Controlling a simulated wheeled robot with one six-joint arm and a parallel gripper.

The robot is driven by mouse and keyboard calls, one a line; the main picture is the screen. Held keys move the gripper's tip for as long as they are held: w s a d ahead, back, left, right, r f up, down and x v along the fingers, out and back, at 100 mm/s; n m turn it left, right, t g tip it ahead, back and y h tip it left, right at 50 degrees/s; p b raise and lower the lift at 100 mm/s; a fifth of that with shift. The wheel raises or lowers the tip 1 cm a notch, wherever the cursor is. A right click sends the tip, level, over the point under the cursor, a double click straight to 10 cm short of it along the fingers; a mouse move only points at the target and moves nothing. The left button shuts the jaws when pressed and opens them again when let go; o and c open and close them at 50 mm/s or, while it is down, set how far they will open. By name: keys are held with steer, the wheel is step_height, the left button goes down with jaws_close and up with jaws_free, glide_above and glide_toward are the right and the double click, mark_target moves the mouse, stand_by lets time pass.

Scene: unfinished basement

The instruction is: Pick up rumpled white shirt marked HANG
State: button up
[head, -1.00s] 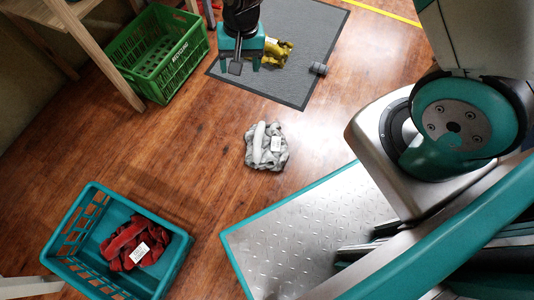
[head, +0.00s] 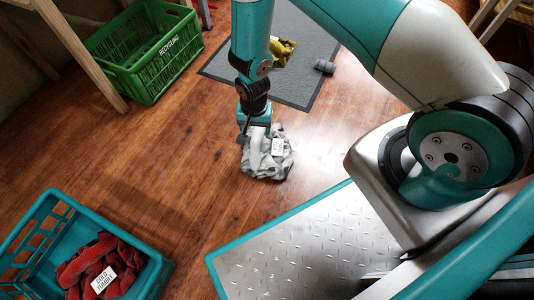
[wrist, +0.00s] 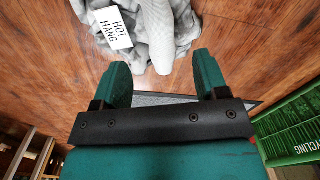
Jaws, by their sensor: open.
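The rumpled white shirt (head: 268,164), greyish white, lies in a heap on the wooden floor in the middle of the head view. A white tag sits on it; in the wrist view the tag (wrist: 114,28) reads "HOT HANG". The shirt (wrist: 165,48) fills the top middle of the wrist view, partly cut off by the frame edge. My gripper (head: 243,137) is low at the shirt's upper left edge in the head view. In the wrist view my gripper (wrist: 163,70) is open and empty, its fingertips just short of the shirt. I cannot tell whether they touch it.
A teal bin (head: 30,222) with a red cloth (head: 98,262) tagged "COLD TUMBLE" stands lower left. A green recycling crate (head: 150,62) stands upper left near wooden legs. A grey mat (head: 305,85) holds a yellow cloth (head: 284,52) and a small dark object (head: 324,67). Floor around the shirt is clear.

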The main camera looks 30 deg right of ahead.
mark_target(256, 137)
steer(key=shift+s+f+b, duration=0.2)
steer(key=shift+f+b, duration=2.4)
steer(key=shift+f, duration=0.9)
steer(key=shift+f, duration=0.25)
jaws_close()
steer(key=shift+r, duration=0.1)
